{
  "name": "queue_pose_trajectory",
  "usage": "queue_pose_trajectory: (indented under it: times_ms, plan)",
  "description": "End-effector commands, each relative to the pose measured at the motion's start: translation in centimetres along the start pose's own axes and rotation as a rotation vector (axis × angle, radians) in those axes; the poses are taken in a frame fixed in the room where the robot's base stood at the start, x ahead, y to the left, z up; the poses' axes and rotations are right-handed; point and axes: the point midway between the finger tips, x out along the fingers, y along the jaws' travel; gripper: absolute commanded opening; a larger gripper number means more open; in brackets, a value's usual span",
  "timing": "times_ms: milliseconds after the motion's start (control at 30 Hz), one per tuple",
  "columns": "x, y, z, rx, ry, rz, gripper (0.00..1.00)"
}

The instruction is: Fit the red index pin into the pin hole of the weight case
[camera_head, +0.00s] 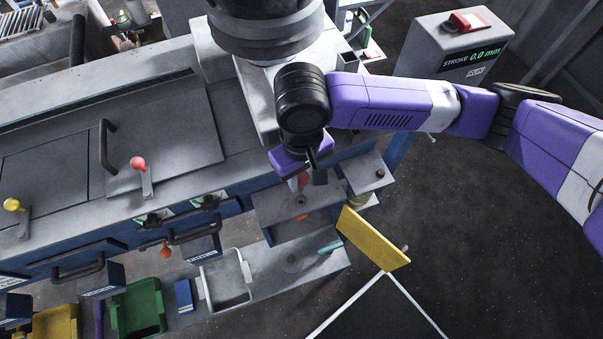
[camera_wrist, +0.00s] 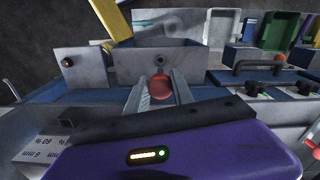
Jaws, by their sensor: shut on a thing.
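My gripper (camera_head: 308,178) is shut on the red index pin (camera_head: 302,181). In the wrist view the pin's round red head (camera_wrist: 160,88) sits between the two fingers, and its shaft is hidden. The weight case (camera_head: 268,205) is a grey metal box at the machine's end. It also shows in the wrist view (camera_wrist: 190,62), just beyond the fingertips. Its dark pin hole (camera_wrist: 160,60) lies straight beyond the pin's head. The hole also shows in the head view (camera_head: 300,202), below the gripper. The pin appears apart from the hole, but the exact gap cannot be told.
A grey block with a dark knob (camera_head: 379,173) stands right of the case. A yellow plate (camera_head: 373,238) juts out at the lower right. A white tray (camera_head: 227,282) and a green bin (camera_head: 138,308) lie below. A stroke display box (camera_head: 455,50) stands at the upper right.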

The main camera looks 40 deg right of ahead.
Motion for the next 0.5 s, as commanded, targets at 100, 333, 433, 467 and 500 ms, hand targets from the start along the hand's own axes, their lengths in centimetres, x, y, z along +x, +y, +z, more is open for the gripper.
queue_pose_trajectory:
  times_ms: [100, 333, 433, 467, 500]
  plan:
    - [1.0, 0.0, 0.0, 0.001, -0.001, 0.0, 0.0]
    - [3.1, 0.0, 0.0, 0.0, 0.0, 0.0, 0.0]
    - [4.0, 0.0, 0.0, 0.0, -0.001, 0.0, 0.0]
    - [4.2, 0.0, 0.0, 0.0, -0.001, -0.001, 0.0]
    - [4.6, 0.0, 0.0, 0.001, -0.001, -0.001, 0.0]
